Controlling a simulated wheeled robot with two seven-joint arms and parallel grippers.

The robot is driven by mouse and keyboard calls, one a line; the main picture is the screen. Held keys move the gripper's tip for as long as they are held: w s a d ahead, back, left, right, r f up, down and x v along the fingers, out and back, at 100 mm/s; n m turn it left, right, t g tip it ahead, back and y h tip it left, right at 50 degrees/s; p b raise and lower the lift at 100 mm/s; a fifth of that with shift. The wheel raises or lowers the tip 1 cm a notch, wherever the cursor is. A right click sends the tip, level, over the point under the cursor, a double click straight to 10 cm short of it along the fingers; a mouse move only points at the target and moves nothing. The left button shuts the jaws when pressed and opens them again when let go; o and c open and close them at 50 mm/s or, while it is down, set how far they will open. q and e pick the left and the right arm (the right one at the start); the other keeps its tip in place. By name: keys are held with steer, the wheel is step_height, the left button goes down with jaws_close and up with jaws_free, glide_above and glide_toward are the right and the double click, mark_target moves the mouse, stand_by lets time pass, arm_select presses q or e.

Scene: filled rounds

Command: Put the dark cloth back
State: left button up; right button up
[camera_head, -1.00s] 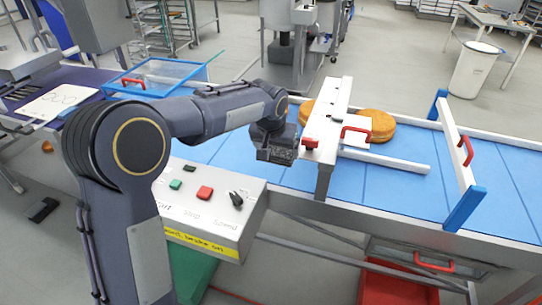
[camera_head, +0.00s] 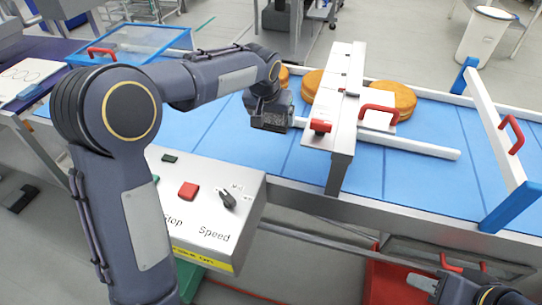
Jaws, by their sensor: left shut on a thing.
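My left gripper (camera_head: 270,122) hangs over the blue conveyor belt (camera_head: 235,150), just left of the white crossbar frame. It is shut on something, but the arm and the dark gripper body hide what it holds. I cannot make out the dark cloth for certain in this view. Part of my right gripper (camera_head: 424,284) shows at the bottom right, near a red bin (camera_head: 390,282) under the belt. Whether it is open or shut does not show.
A control box (camera_head: 205,205) with buttons and a speed knob stands before the belt. The white crossbar frame (camera_head: 345,110) has red handles. Round brown cakes (camera_head: 395,97) sit on the belt behind it. A second gate (camera_head: 500,140) stands at right. A blue-rimmed clear tray (camera_head: 125,45) lies at left.

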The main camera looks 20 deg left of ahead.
arm_select(q)
steer(key=shift+b+x, duration=0.45)
steer(key=shift+x, duration=0.65)
step_height(320, 180, down, 10)
steer(key=shift+s+a+r+p, duration=0.1)
steer(key=shift+s+r+p, duration=0.1)
steer(key=shift+p, duration=0.25)
steer(key=shift+f, duration=0.1)
steer(key=shift+f, duration=0.15)
steer(key=o, duration=0.7)
